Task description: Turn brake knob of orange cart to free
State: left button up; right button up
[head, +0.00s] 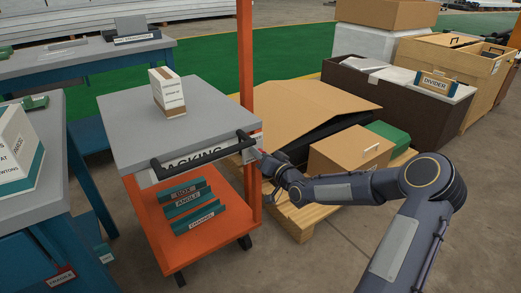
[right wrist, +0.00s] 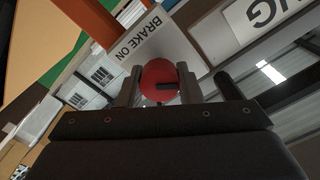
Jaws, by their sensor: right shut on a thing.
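The orange cart (head: 163,235) stands left of centre in the head view, with a grey top and a black push handle (head: 203,151). The brake knob (right wrist: 159,82) is red and round, with a dark bar mark on its face, in the right wrist view. Behind it is a white plate reading "BRAKE ON" (right wrist: 139,36). My right gripper (right wrist: 159,88) is shut on the knob, one finger on each side. In the head view my right gripper (head: 264,160) reaches the cart's right front corner and mostly hides the knob. My left gripper is not in view.
A box (head: 167,92) stands on the cart top, and labelled teal holders (head: 193,208) lie on its lower shelf. A pallet (head: 298,223) with cartons is close to the right. A blue table (head: 75,185) is at the left.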

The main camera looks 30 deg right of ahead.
jog(key=m+p, duration=0.2)
jog(key=m, duration=0.3)
jog(key=shift+m, duration=0.4)
jog(key=m, duration=0.2)
jog(key=m+p, duration=0.1)
jog(key=m, duration=0.1)
jog(key=shift+f+m, duration=0.2)
jog(key=shift+m, duration=0.5)
jog(key=o, duration=1)
jog(key=shift+d, duration=0.1)
jog(key=s, duration=0.2)
jog(key=s+p, duration=0.1)
jog(key=s, duration=0.2)
jog(key=s+p, duration=0.1)
jog(key=s, duration=0.1)
jog(key=shift+s+d, duration=0.25)
jog(key=shift+s, duration=0.15)
